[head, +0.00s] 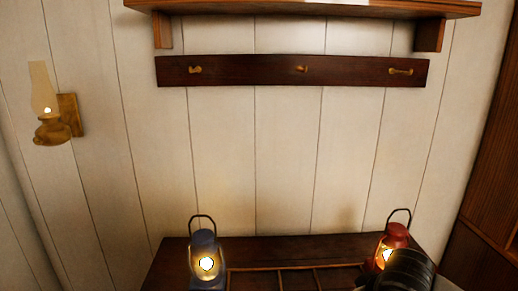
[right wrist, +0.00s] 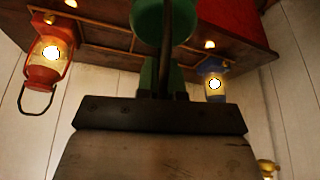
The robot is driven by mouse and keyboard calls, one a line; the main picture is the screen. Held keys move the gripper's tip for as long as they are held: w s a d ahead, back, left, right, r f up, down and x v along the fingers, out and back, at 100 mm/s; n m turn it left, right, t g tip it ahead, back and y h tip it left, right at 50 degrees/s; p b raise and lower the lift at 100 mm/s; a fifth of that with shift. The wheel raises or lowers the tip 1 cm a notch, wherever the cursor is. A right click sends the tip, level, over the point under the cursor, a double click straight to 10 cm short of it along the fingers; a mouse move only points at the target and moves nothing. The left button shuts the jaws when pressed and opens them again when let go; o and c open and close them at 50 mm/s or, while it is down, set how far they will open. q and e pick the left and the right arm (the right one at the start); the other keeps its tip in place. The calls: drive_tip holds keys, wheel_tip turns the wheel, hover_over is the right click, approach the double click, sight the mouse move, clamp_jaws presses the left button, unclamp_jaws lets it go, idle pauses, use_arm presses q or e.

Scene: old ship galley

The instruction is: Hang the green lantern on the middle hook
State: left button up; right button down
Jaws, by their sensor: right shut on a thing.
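The dark hook rail (head: 250,72) is on the white plank wall in the head view. Its middle hook (head: 302,69) is a small brass peg, bare, as are the left hook (head: 195,69) and right hook (head: 401,71). The green lantern (right wrist: 148,18) shows only in part at the top middle of the right wrist view. My right gripper (right wrist: 165,60) is shut on it; a dark finger hides much of it, so I cannot tell which part is gripped. The head view does not show the green lantern. My left gripper is in neither view.
A lit blue lantern (head: 206,262) and a lit red lantern (head: 393,238) stand on the dark wooden counter (head: 172,256) below the rail. A shelf (head: 300,8) juts out above the rail. A brass wall lamp (head: 68,115) is at left. The wall between rail and counter is clear.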

drive_tip(key=m, duration=0.1)
drive_tip(key=a+f+m+h, duration=0.1)
drive_tip(key=m, duration=0.1)
drive_tip(key=shift+s+f, duration=0.1)
drive_tip(key=shift+s, duration=0.05)
